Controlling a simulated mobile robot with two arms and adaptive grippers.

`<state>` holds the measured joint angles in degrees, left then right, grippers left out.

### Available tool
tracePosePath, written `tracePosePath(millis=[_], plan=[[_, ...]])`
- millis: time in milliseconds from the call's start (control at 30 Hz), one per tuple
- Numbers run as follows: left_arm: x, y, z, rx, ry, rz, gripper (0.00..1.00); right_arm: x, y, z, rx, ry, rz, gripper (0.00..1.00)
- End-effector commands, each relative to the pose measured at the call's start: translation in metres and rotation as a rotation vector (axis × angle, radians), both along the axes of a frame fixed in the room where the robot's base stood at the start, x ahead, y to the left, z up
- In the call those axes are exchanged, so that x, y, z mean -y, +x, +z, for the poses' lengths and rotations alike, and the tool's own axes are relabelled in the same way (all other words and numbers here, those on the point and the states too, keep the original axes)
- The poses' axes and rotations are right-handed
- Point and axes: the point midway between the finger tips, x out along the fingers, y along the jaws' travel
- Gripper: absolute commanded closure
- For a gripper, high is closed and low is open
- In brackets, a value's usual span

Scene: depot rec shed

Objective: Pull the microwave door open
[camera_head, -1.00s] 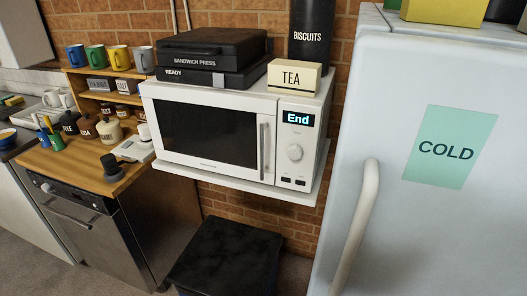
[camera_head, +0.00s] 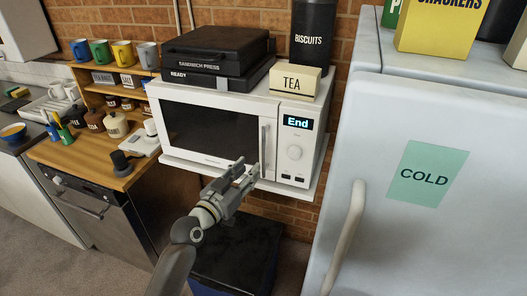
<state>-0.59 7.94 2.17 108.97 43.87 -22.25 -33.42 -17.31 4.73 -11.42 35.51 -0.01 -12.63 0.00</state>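The white microwave (camera_head: 300,148) sits on a wall shelf, its display reading "End". Its door (camera_head: 205,130) with a dark window looks closed. The upright silver door handle (camera_head: 264,142) is at the door's right edge, left of the control panel. My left gripper (camera_head: 250,174) has come in from below, in front of the door's lower right part, with its fingers close to the lower end of the handle. I cannot tell whether it touches the handle or how far the fingers are apart. My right gripper is not in view.
A sandwich press (camera_head: 215,52), a TEA box (camera_head: 295,82) and a black BISCUITS canister (camera_head: 312,45) stand on the microwave. The white fridge (camera_head: 440,130) with its handle (camera_head: 345,235) stands close on the right. A dark box (camera_head: 240,250) is below the shelf.

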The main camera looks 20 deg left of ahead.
Motion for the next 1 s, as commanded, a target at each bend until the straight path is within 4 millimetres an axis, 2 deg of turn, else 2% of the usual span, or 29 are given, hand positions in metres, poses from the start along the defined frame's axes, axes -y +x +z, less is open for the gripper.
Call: tracePosePath(millis=[300, 500, 700, 967, 1000], plan=[[0.013, 0.056, 0.002, 0.0, -0.002, 0.0, 0.68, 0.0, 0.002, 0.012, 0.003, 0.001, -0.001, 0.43], [0.019, 0.079, 0.0, -0.001, -0.001, 0.0, 0.68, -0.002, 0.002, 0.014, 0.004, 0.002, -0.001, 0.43], [0.021, 0.089, 0.0, -0.001, -0.001, 0.0, 0.68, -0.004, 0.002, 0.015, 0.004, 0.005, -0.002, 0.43], [0.022, 0.089, 0.0, -0.001, -0.001, 0.0, 0.68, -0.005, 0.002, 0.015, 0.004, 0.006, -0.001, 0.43], [0.021, 0.089, 0.0, -0.001, 0.0, 0.0, 0.72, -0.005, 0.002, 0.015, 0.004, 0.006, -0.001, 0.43]])
